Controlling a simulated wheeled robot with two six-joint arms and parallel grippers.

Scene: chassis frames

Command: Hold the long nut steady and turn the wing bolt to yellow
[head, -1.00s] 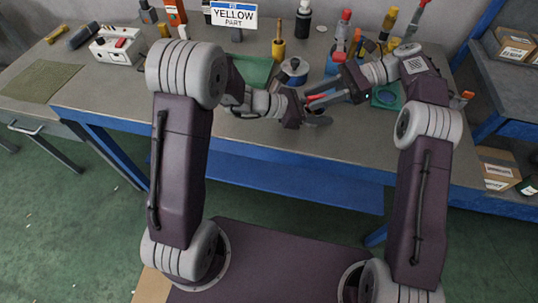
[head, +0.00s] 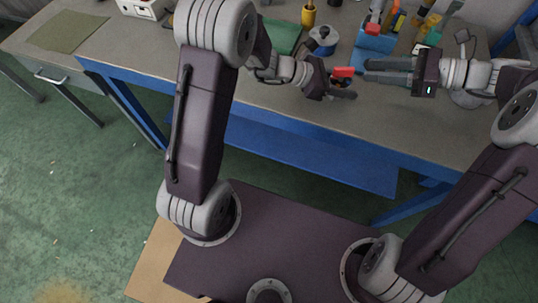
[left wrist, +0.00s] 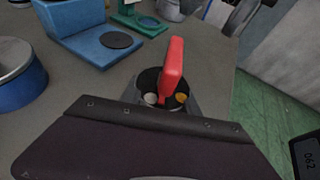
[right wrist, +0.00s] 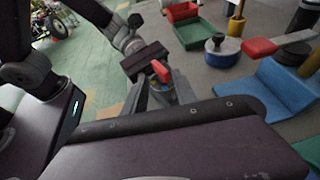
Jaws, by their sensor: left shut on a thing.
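The red wing bolt (head: 343,72) stands upright on the long nut (head: 339,83), held just above the table's front edge. My left gripper (head: 345,90) is shut on the nut. In the left wrist view, the red wing (left wrist: 172,65) rises over a dark round top (left wrist: 149,82) with a silver dot and a yellow dot; the wing's near end lies between the dots. The nut's lower part is hidden there. My right gripper (head: 366,72) is open and empty, just right of the wing bolt, fingers pointing at it. The right wrist view shows the wing (right wrist: 160,70) between its spread fingers.
A blue block (head: 376,40) and a blue round tin (head: 322,40) stand behind the grippers. A green tray (head: 283,37) lies at back left. The table's front edge runs below the grippers. The table's left part is mostly clear.

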